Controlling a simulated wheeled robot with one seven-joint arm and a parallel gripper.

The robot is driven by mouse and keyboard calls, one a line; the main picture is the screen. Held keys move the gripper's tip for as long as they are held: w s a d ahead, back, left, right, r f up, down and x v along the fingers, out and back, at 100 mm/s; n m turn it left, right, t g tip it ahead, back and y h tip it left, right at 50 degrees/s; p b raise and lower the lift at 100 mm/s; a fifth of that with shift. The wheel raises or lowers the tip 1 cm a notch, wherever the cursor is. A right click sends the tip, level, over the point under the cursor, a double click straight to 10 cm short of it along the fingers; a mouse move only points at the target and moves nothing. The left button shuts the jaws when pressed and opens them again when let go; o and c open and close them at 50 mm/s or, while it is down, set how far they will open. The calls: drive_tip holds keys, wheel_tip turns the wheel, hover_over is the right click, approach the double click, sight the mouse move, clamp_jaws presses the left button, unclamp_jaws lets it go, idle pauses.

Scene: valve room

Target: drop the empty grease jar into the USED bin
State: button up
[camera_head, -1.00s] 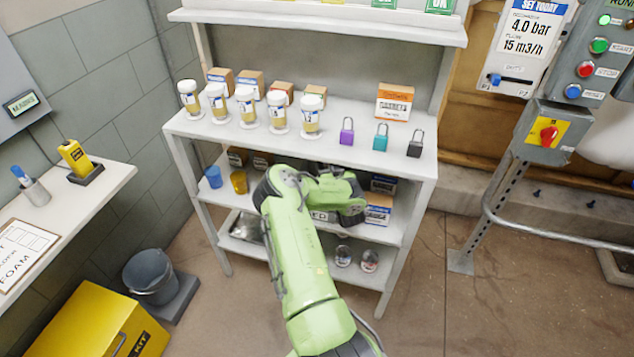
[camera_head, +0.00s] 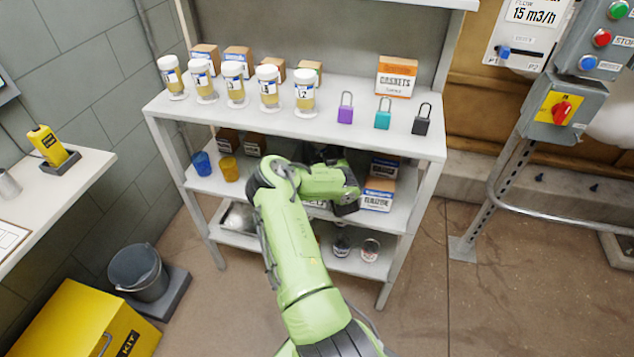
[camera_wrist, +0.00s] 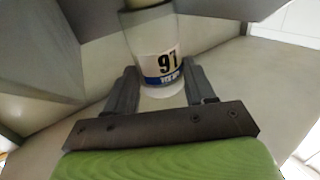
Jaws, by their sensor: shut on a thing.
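In the wrist view my gripper (camera_wrist: 154,92) is shut on a clear jar (camera_wrist: 158,45) with a white label, a black "97" and a blue band. The jar's top runs out past the upper part of that view. Whether it is the empty grease jar I cannot tell for sure. In the head view my arm reaches into the middle level of the shelf, and its own links hide the gripper and jar. A grey bucket (camera_head: 139,273) stands on a dark base on the floor at left. No "USED" marking is readable anywhere.
The shelf (camera_head: 422,147) carries several numbered jars (camera_head: 233,84), cartons and three padlocks (camera_head: 382,113) on top. Blue and yellow cups (camera_head: 229,169) stand on the middle level, small jars (camera_head: 370,250) on the lower. A yellow kit box (camera_head: 85,325) stands front left.

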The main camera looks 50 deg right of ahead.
drive_tip(key=shift+r, duration=0.15)
drive_tip(key=o, duration=1.4)
drive_tip(key=shift+s+a+r+p, duration=0.15)
drive_tip(key=shift+s+a+p, duration=0.25)
drive_tip(key=shift+p, duration=0.8)
drive_tip(key=p+v, duration=1.4)
drive_tip(key=p, duration=1)
drive_tip(key=shift+s, duration=0.3)
drive_tip(key=shift+a, duration=0.1)
